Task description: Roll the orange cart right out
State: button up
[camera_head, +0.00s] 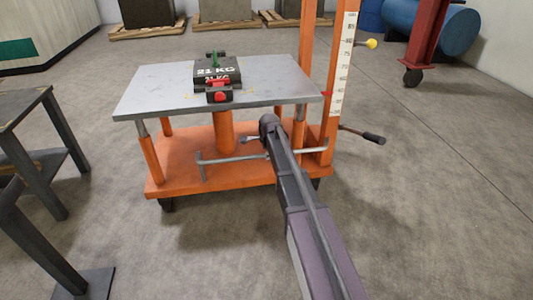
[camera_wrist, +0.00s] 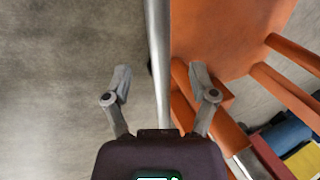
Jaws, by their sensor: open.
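The orange cart (camera_head: 170,170) stands on the floor in the middle of the head view, with a grey table top above its orange base. A silver push bar (camera_head: 228,158) runs across its near side. My gripper (camera_head: 255,139) is at the right part of that bar, mostly hidden behind my arm. In the wrist view my gripper (camera_wrist: 160,78) is open, and the silver bar (camera_wrist: 157,45) passes between its two fingers in the picture. I cannot tell how deep the bar sits between them. The orange base (camera_wrist: 225,40) is to the right.
A dark 21 KG block (camera_head: 216,75) with red and green parts sits on the cart top. A dark steel table (camera_head: 35,140) stands at left. A red post on a caster (camera_head: 420,50) and a blue drum (camera_head: 445,28) are at right.

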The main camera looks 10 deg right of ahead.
jog(key=shift+b+x, duration=0.75)
jog(key=shift+x, duration=0.5)
grip_shut()
